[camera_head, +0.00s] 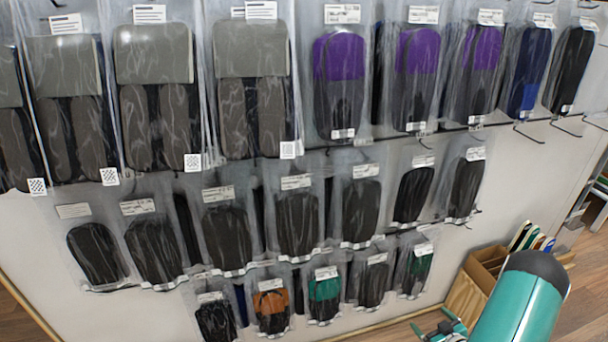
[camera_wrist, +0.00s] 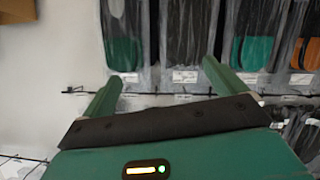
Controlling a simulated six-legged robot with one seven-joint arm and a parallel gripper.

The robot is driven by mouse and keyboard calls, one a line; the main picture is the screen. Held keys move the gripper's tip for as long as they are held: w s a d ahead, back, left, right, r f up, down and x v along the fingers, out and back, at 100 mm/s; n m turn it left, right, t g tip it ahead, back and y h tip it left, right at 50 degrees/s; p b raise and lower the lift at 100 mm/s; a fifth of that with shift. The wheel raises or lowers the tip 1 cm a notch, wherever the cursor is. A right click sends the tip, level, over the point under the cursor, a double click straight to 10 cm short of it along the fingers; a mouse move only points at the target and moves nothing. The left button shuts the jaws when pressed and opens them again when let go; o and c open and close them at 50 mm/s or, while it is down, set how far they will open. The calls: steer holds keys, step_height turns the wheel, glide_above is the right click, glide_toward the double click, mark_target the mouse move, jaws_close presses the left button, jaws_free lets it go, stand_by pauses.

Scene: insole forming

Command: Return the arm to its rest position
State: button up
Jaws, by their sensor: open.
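My gripper (camera_wrist: 162,88) shows large in the wrist view, its two green fingers spread wide apart with nothing between them. Packaged insoles hang beyond the fingertips. In the head view my teal arm (camera_head: 522,300) comes in at the lower right, and part of my gripper (camera_head: 443,329) shows at the bottom edge, left of the arm. The rest of it is cut off by the frame.
A white wall panel (camera_head: 50,250) holds several rows of bagged insoles on hooks, including purple ones (camera_head: 340,57) and a small green one (camera_head: 324,297). Empty hooks (camera_head: 528,133) stick out at the right. A wooden box (camera_head: 470,290) stands behind my arm.

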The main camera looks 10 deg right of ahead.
steer(key=w+r+g+h, duration=0.1)
steer(key=w+r, duration=0.4)
steer(key=r, duration=0.3)
steer(key=w+r+g+h, duration=0.1)
steer(key=w+r, duration=0.3)
steer(key=r, duration=0.4)
steer(key=w+a+r+m+g+h, duration=0.1)
steer(key=a+r, duration=0.4)
steer(key=r, duration=0.4)
steer(key=w+a+r+g+h, duration=0.1)
steer(key=a+r, duration=0.5)
steer(key=r, duration=0.3)
steer(key=s+a+r+m+g, duration=0.1)
steer(key=s+a+r, duration=0.3)
steer(key=a+r, duration=0.25)
steer(key=s+a+r+g+y, duration=0.1)
steer(key=s+a+r+y, duration=0.1)
steer(key=s+a, duration=0.7)
steer(key=s+a+r+g+y, duration=0.1)
steer(key=s+a+r, duration=0.3)
steer(key=s+a, duration=0.6)
steer(key=shift+s+a+r+g+y, duration=0.25)
steer(key=shift+a+r+g+y, duration=0.1)
steer(key=shift+a+y, duration=0.45)
